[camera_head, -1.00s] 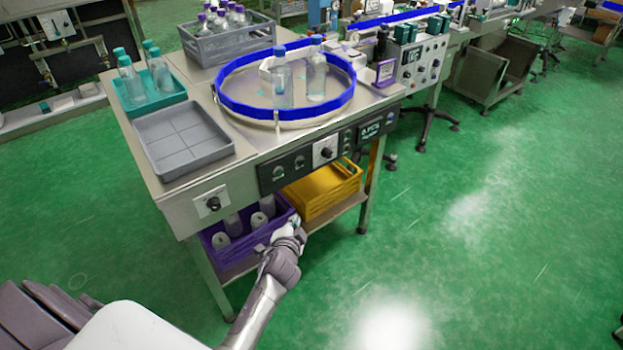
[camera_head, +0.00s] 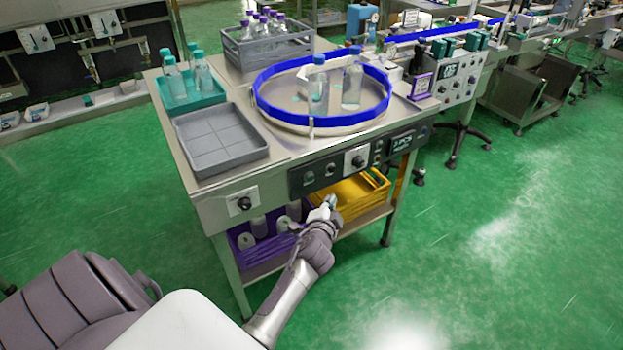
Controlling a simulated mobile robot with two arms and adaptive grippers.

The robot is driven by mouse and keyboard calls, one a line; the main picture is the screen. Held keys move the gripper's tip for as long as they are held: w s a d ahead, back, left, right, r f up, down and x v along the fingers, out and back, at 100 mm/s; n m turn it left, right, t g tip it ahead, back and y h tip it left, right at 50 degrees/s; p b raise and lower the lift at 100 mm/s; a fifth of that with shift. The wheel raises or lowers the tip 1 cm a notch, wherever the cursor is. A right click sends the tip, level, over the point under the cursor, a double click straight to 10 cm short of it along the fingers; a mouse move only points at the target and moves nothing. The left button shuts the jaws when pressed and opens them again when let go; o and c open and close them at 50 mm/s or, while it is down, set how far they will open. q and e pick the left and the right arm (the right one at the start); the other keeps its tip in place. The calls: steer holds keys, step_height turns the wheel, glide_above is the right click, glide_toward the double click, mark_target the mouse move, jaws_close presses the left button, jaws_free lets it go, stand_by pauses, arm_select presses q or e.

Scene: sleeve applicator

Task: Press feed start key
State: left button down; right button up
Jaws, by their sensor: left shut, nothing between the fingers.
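A black control panel (camera_head: 332,168) runs along the front face of the metal table. It carries round knobs, a pale plate with a dark knob (camera_head: 358,161), a column of small keys (camera_head: 377,152) and a small lit display (camera_head: 402,143). The labels are too small to read, so I cannot tell which key is feed start. My left gripper (camera_head: 326,206) is shut and empty. In the picture it is below the panel, in front of the yellow crate, apart from the keys. My right gripper is not in view.
On the table (camera_head: 232,180) are a blue-rimmed turntable (camera_head: 265,110) with bottles, a grey tray (camera_head: 215,140), a teal tray (camera_head: 190,105) and a grey bottle crate (camera_head: 262,52). Below are a purple crate (camera_head: 262,248) and yellow crate (camera_head: 355,190). The green floor at right is open.

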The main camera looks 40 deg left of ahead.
mark_target(310, 178)
arm_select(q)
steer(key=w+a, duration=0.2)
steer(key=a, duration=0.4)
steer(key=shift+w, duration=0.3)
steer(key=shift+a, duration=0.15)
stand_by(1.0)
steer(key=shift+w+a, duration=0.15)
steer(key=shift+a, duration=0.2)
